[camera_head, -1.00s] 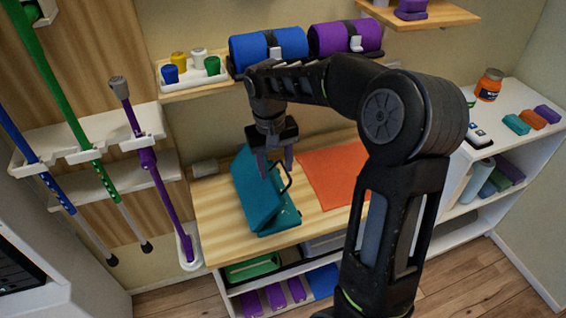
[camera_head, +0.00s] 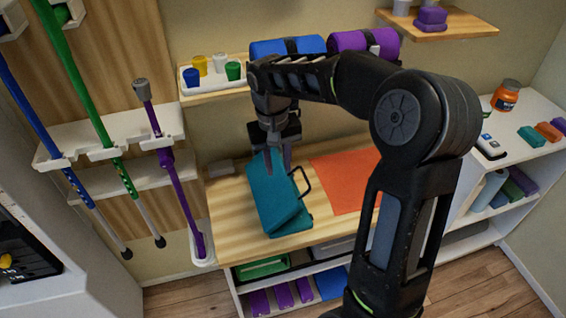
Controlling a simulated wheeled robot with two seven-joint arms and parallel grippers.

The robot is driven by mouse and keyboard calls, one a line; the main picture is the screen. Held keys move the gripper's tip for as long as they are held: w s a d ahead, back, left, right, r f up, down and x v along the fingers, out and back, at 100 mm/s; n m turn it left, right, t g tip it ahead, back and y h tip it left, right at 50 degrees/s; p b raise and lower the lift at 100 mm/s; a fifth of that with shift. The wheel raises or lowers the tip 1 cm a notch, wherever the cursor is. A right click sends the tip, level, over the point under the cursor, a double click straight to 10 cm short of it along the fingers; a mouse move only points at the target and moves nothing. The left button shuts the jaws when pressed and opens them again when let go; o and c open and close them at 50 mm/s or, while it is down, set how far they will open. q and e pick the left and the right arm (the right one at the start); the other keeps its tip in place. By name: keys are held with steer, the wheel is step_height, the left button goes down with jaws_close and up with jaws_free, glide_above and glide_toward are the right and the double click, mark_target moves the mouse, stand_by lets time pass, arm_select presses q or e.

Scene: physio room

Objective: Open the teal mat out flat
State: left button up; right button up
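The teal mat (camera_head: 274,200) lies folded on the wooden bench top, with a dark handle loop (camera_head: 304,182) on its right side. Its upper panel slopes, and a fold shows at its near end. My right gripper (camera_head: 278,165) points down at the mat's far end. Its fingers are apart, one in front of the teal panel and the other near its right edge. Whether they touch the mat is unclear. My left gripper is not in view.
An orange sheet (camera_head: 346,182) lies on the bench (camera_head: 226,212) right of the mat. A small grey block (camera_head: 221,168) sits at the back left. Poles (camera_head: 180,205) stand in a rack on the left. A shelf with blue and purple rolls (camera_head: 364,43) hangs behind.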

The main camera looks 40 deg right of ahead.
steer(key=r, duration=0.1)
steer(key=a+r+p, duration=0.2)
steer(key=r, duration=0.1)
steer(key=shift+w+a, duration=0.2)
steer(key=shift+w, duration=0.2)
steer(key=shift+f, duration=0.1)
stand_by(0.6)
